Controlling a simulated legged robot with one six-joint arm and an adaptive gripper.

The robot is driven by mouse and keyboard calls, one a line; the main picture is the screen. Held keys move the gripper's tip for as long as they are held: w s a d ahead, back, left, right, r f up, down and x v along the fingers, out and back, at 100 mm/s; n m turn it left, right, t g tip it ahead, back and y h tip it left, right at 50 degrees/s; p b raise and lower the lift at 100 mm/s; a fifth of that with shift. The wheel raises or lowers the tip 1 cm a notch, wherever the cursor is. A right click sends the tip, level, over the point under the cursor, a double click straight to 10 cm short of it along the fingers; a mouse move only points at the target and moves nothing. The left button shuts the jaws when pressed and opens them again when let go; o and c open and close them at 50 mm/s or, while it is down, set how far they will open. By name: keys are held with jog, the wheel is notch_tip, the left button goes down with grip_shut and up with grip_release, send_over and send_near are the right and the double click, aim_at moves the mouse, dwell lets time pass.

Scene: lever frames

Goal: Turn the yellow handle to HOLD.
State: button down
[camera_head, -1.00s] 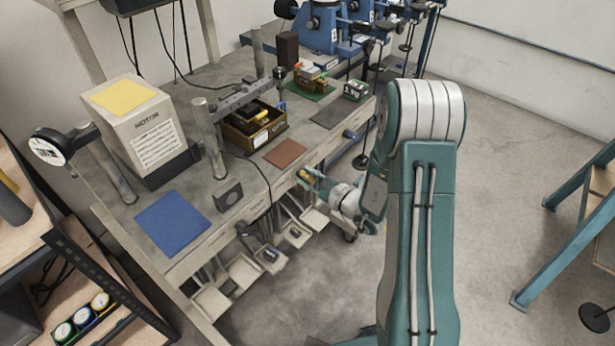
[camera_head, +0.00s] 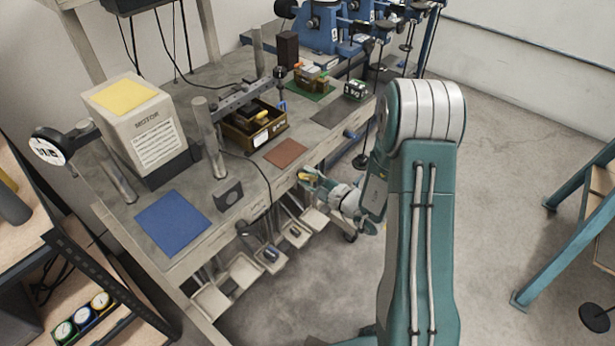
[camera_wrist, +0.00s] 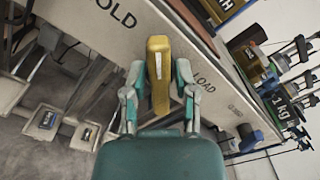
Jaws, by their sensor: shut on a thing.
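The yellow handle (camera_wrist: 158,82), with a white stripe on its face, sits on the grey front panel of the bench. My gripper (camera_wrist: 160,76) is shut on it, one teal-and-grey finger on each side. In the wrist view the handle stands upright between the partly cut lettering "OLD" (camera_wrist: 115,12) at upper left and "LOAD" (camera_wrist: 204,83) at right. In the head view my gripper (camera_head: 320,184) is at the bench's front edge, with only a little of the yellow handle (camera_head: 306,176) showing. The handle's pivot is hidden.
Several pale trays (camera_head: 244,268) hang below the bench edge, left of my gripper. A blue knob (camera_wrist: 247,137) sticks out of the panel on the right. A brown mat (camera_head: 286,153) lies on the bench above the handle. The floor in front is clear.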

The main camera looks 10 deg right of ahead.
jog(key=c, duration=0.6)
grip_release()
jog(key=shift+s+f, duration=0.1)
jog(key=shift+f, duration=0.05)
jog(key=v, duration=1.2)
